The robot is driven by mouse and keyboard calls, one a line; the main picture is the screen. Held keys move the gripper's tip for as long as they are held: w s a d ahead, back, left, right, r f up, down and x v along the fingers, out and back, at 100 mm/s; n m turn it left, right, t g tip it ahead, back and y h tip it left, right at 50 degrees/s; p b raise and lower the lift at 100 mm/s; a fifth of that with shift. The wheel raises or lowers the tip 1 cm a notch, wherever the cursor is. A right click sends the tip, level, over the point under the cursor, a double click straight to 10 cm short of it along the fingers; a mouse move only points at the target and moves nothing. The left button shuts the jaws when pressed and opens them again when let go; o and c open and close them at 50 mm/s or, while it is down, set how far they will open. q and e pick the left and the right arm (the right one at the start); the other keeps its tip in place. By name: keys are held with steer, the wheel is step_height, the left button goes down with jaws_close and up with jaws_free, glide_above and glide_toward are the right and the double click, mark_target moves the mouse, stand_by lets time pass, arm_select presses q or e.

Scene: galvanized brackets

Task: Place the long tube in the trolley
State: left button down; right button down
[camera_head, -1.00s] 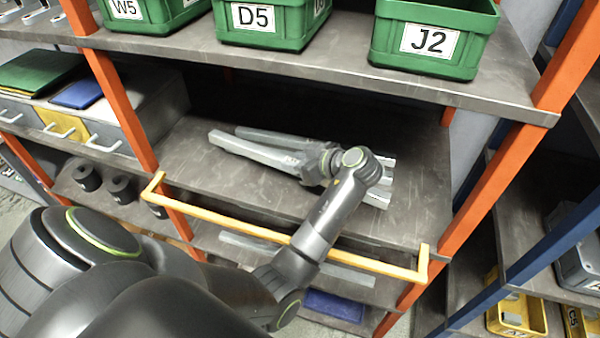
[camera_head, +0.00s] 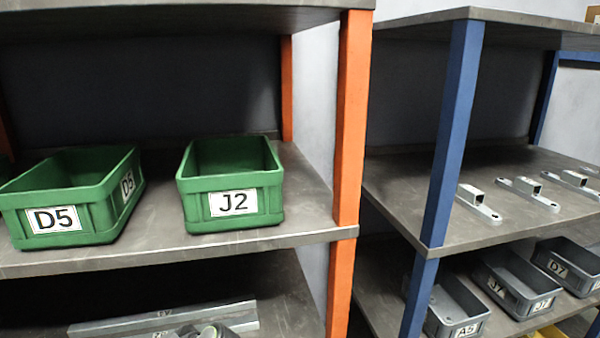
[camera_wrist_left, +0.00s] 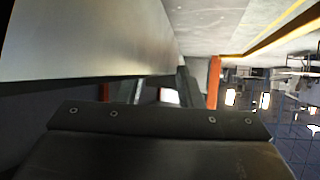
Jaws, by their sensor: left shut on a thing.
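A long grey metal tube (camera_head: 110,326) lies on the lower shelf at the bottom left of the head view, with a dark mark on its side. My left gripper and wrist (camera_head: 188,331) show at the bottom edge in front of it, mostly cut off. In the left wrist view my left gripper (camera_wrist_left: 160,90) is shut on a grey tube; a broad, smooth grey surface (camera_wrist_left: 90,40) fills the upper left, probably that tube close up. How the fingers sit on it is hidden. My right gripper is not in view. No trolley can be made out.
Green bins D5 (camera_head: 75,195) and J2 (camera_head: 232,188) stand on the shelf above. An orange post (camera_head: 350,120) and a blue post (camera_head: 450,130) bound the racks. The right rack holds brackets (camera_head: 478,205) and grey bins (camera_head: 515,285). A yellow rail (camera_wrist_left: 275,35) crosses the wrist view.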

arm_select(q)
steer(key=shift+f+p, duration=0.35)
steer(key=shift+f, duration=1.4)
